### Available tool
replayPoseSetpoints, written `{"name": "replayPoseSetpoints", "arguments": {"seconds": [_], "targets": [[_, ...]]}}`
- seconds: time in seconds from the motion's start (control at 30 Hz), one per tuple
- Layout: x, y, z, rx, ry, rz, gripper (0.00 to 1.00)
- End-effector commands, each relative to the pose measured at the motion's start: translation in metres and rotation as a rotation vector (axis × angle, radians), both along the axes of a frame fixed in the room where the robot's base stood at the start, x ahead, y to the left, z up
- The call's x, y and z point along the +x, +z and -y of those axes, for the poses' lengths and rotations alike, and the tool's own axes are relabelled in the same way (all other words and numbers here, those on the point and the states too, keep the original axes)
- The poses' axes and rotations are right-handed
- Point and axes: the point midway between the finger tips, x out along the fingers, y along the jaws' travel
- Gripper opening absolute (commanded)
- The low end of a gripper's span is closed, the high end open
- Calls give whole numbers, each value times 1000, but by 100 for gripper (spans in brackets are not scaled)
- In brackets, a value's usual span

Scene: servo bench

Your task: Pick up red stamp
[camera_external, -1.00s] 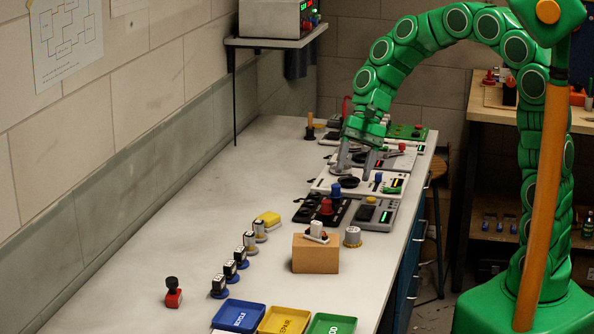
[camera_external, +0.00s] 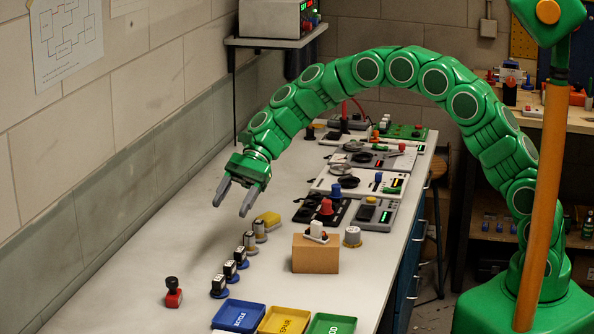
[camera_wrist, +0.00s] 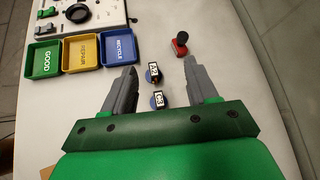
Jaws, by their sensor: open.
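The red stamp (camera_external: 174,293) has a red base and a black knob handle. It stands upright on the bench at the front left in the external view, left of the row of small stamps. It also shows in the wrist view (camera_wrist: 180,43), beyond my right fingertip and apart from it. My gripper (camera_external: 233,203) is open and empty. It hangs above the bench, behind the row of small stamps and well away from the red stamp. In the wrist view my gripper's fingers (camera_wrist: 160,80) spread wide, with two small blue-based stamps visible between them.
A row of small stamps (camera_external: 242,257) stands right of the red stamp. Blue (camera_external: 239,315), yellow (camera_external: 284,320) and green (camera_external: 331,324) trays lie at the front. A wooden block (camera_external: 315,259) and test boards (camera_external: 360,182) stand on the right. Bench space around the red stamp is clear.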

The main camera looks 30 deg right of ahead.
Motion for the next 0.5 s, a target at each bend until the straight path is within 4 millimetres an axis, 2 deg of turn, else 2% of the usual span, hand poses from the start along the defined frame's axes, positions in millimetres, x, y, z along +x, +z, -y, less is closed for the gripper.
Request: {"name": "replayPoseSetpoints", "arguments": {"seconds": [0.03,0.3,0.5], "targets": [[0,-7,-15,5,-8,-27,58],[-7,-31,-86,33,-58,-169,58],[-15,-47,-124,42,-87,-257,58]]}}
